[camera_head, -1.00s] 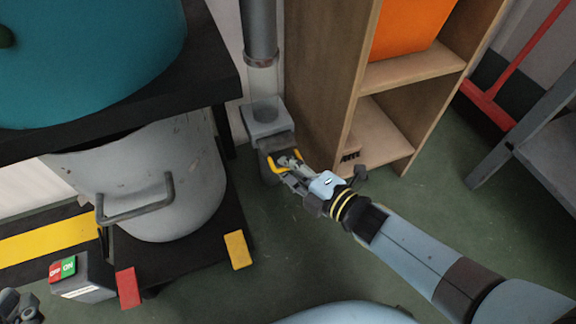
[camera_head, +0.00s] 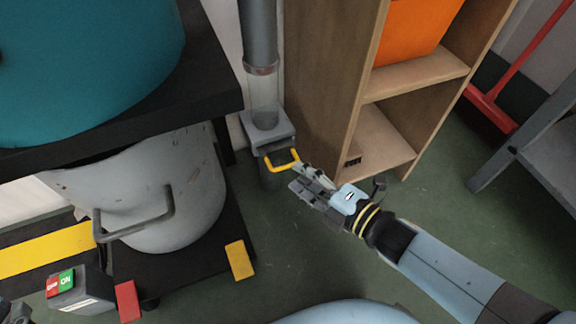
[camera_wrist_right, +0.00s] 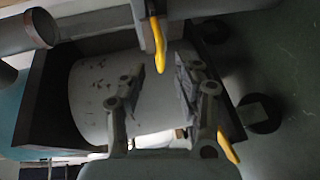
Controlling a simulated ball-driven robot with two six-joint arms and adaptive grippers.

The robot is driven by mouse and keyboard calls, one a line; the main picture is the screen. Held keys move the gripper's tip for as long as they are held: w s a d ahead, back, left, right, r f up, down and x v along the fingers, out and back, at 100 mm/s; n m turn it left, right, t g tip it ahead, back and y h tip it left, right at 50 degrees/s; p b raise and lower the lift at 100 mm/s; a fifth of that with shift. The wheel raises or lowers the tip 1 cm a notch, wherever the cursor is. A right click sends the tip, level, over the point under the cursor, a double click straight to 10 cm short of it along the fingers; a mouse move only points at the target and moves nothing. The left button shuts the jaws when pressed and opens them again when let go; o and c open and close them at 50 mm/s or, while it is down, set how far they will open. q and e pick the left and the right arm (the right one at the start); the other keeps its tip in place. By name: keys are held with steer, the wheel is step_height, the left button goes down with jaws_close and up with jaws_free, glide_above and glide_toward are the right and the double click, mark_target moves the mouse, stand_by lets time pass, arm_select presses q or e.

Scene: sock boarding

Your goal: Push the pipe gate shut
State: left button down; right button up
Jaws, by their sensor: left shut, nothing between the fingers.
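The pipe gate is a grey box (camera_head: 266,128) around the foot of the vertical pipe (camera_head: 259,40), with a yellow loop handle (camera_head: 283,161) on its front. I cannot tell how far its plate stands out. My right gripper (camera_head: 303,182) is just in front and to the right of the handle. In the right wrist view its two fingers (camera_wrist_right: 158,75) are spread and empty, with the yellow handle (camera_wrist_right: 158,45) ahead of them. My left gripper (camera_head: 14,313) shows only partly at the bottom left corner, shut and far from the gate.
A white bin (camera_head: 150,190) with a grey handle stands left of the gate under a black shelf (camera_head: 120,125). A wooden cabinet (camera_head: 325,90) stands close on the right. A switch box (camera_head: 80,292) is at the lower left. Green floor before the gate is free.

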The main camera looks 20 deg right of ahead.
steer(key=v, duration=0.6)
steer(key=shift+s+r, duration=0.15)
steer(key=shift+s, duration=0.05)
steer(key=shift+d, duration=0.1)
